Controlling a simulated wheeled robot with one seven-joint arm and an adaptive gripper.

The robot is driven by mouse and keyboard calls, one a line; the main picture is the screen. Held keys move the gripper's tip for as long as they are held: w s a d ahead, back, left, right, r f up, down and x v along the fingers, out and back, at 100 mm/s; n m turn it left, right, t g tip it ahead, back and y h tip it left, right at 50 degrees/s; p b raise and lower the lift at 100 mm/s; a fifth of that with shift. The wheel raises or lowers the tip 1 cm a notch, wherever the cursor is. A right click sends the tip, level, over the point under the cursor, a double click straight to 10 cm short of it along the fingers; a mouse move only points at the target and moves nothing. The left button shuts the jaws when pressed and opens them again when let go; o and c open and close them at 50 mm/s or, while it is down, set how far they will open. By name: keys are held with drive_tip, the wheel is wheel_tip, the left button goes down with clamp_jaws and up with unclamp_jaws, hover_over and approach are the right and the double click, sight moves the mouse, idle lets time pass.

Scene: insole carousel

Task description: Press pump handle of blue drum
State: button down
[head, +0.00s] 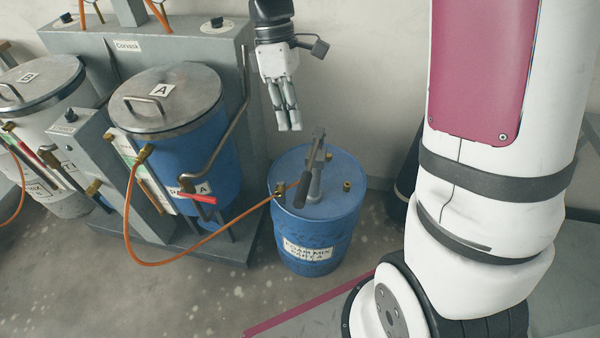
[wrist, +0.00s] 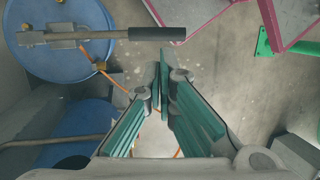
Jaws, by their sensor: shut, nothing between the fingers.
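The blue drum (head: 318,228) stands on the floor with a label on its front. Its grey pump (head: 315,180) rises from the lid, and the pump handle (head: 303,193) with a dark grip slants down toward the front. In the wrist view the handle (wrist: 155,34) lies across the top, its black grip pointing right, over the drum lid (wrist: 75,62). My gripper (head: 290,128) is shut and empty, pointing down above and slightly left of the pump. In the wrist view its green-padded fingers (wrist: 163,78) come together just below the black grip in the picture, apart from it.
A larger blue tank marked A (head: 200,145) and a white tank marked B (head: 45,120) stand left on a grey machine (head: 225,45). An orange hose (head: 180,255) runs to the drum. A pink-edged platform (head: 300,305) lies in front, with open floor to its left.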

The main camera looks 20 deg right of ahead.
sight(302, 186)
drive_tip(key=p+x, duration=0.1)
drive_tip(key=x, duration=1.2)
drive_tip(key=shift+s+f, duration=0.15)
drive_tip(key=shift+f, duration=0.15)
